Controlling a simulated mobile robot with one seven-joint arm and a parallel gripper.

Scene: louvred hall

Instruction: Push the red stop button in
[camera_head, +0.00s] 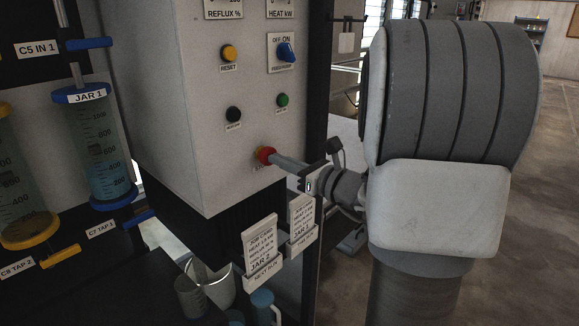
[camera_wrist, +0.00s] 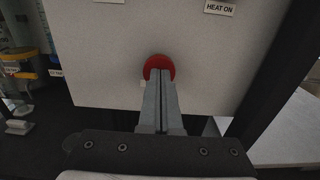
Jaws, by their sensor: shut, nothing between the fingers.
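The red stop button (camera_head: 265,155) is low on the front of a pale control box (camera_head: 190,110). In the wrist view the round red button (camera_wrist: 159,65) shows behind my fingertips, which cover its lower middle. My gripper (camera_head: 276,160) is shut and empty, its fingers pointing straight at the button. In the wrist view the gripper (camera_wrist: 160,75) overlaps the button's face. The tips look to be at or touching the button; I cannot tell how far in it is.
Above are a yellow reset button (camera_head: 229,53), a blue switch (camera_head: 286,52), a black button (camera_head: 234,115) and a green button (camera_head: 282,100). Card holders (camera_head: 262,255) hang below the box. Jar 1 (camera_head: 100,150) stands left. Open floor (camera_head: 540,200) lies right.

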